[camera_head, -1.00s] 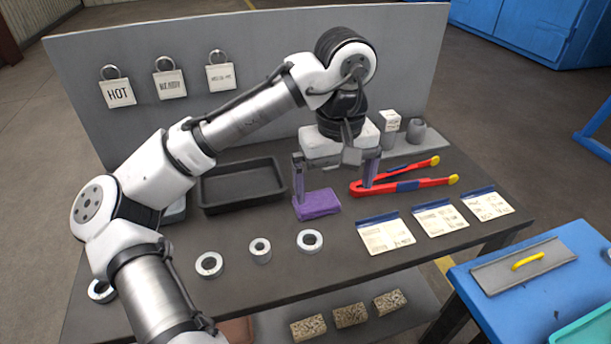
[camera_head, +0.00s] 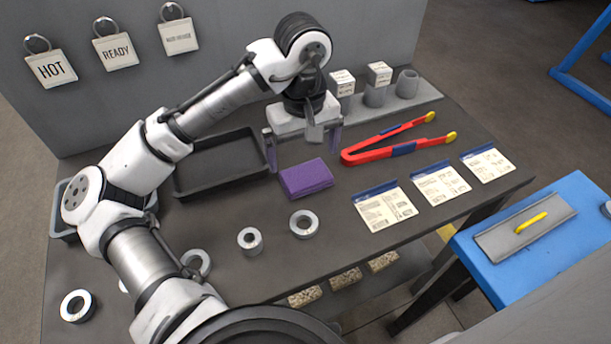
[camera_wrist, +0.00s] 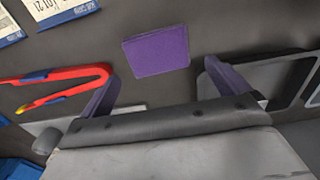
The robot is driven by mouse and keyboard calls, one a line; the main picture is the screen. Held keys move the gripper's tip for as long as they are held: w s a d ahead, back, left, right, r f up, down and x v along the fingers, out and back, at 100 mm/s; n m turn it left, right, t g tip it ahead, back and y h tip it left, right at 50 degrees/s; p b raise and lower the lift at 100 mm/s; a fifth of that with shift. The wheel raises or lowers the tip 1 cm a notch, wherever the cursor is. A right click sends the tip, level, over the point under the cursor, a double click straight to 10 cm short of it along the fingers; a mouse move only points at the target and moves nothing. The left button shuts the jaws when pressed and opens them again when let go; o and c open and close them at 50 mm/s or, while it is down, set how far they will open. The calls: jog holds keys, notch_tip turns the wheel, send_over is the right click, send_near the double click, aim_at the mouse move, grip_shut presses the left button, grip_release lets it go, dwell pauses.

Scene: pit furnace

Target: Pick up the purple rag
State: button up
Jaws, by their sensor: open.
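The purple rag (camera_head: 306,178) is a folded rectangular pad lying flat on the dark table. It also shows in the wrist view (camera_wrist: 156,51), at the upper middle, beyond my fingertips. My gripper (camera_head: 304,154) is above the table just behind the rag, with its two purple-grey fingers spread wide. In the wrist view my gripper (camera_wrist: 160,88) is open and empty, with one finger to either side below the rag. Nothing is between the fingers, and the rag is fully visible.
Red tongs (camera_head: 395,140) lie right of the rag. A black tray (camera_head: 225,190) is on its left. Metal rings (camera_head: 304,223) stand in front. Cards (camera_head: 383,208) lie at right front. Blocks and cups (camera_head: 375,92) stand behind. A blue table (camera_head: 560,200) is at far right.

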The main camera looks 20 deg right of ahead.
aim_at(305, 174)
jog(key=f, duration=0.5)
jog(key=shift+s+d+f, duration=0.1)
jog(key=shift+s+f, duration=0.1)
jog(key=shift+f, duration=0.15)
jog(key=c, duration=0.7)
